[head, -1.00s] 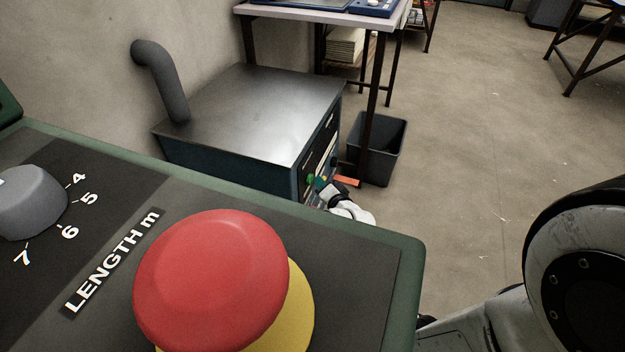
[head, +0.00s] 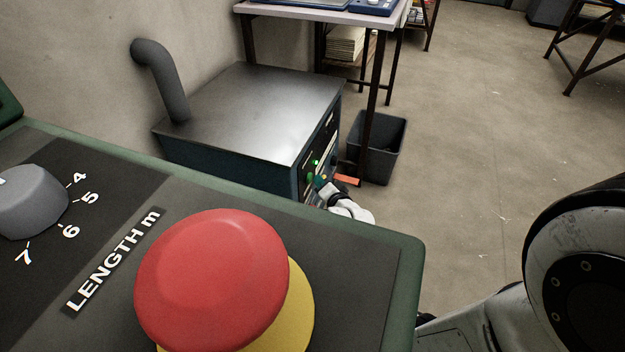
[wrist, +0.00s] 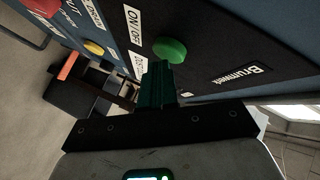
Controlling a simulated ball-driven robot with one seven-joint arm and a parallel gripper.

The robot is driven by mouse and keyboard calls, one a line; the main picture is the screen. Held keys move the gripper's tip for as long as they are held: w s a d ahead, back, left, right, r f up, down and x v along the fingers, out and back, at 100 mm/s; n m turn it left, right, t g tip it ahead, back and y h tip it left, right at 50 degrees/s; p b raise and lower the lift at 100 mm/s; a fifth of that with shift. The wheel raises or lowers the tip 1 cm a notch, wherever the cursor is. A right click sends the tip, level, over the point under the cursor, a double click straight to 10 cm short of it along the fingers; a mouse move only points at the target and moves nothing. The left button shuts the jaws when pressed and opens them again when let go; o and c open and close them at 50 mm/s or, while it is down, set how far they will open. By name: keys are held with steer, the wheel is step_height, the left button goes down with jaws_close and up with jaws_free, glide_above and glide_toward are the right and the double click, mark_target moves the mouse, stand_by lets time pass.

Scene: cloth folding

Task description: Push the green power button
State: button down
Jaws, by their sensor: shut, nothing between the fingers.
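The green power button (wrist: 170,51) is a round knob beside the "ON/OFF" label on the dark front panel in the wrist view. In the head view the button (head: 310,178) is small, on the front of the dark machine (head: 240,110). A bright green light (head: 315,162) glows just above it. My gripper (wrist: 158,68) is shut and empty, its fingertips right at the lower edge of the button. I cannot tell whether they touch it. In the head view my gripper (head: 320,181) is close in front of the panel.
A yellow knob (wrist: 94,48) and a red-orange handle (wrist: 68,66) sit farther along the panel. A grey bin (head: 388,150) stands beside the machine. A control box with a big red button (head: 210,280) fills the head view's foreground. Open floor lies to the right.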

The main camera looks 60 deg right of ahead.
steer(key=s+b, duration=0.5)
steer(key=s, duration=0.1)
steer(key=shift+d, duration=0.2)
stand_by(0.4)
steer(key=shift+f, duration=0.25)
steer(key=shift+r, duration=0.3)
steer(key=shift+s+r+p, duration=0.2)
steer(key=shift+r+p, duration=0.65)
steer(key=shift+p, duration=0.3)
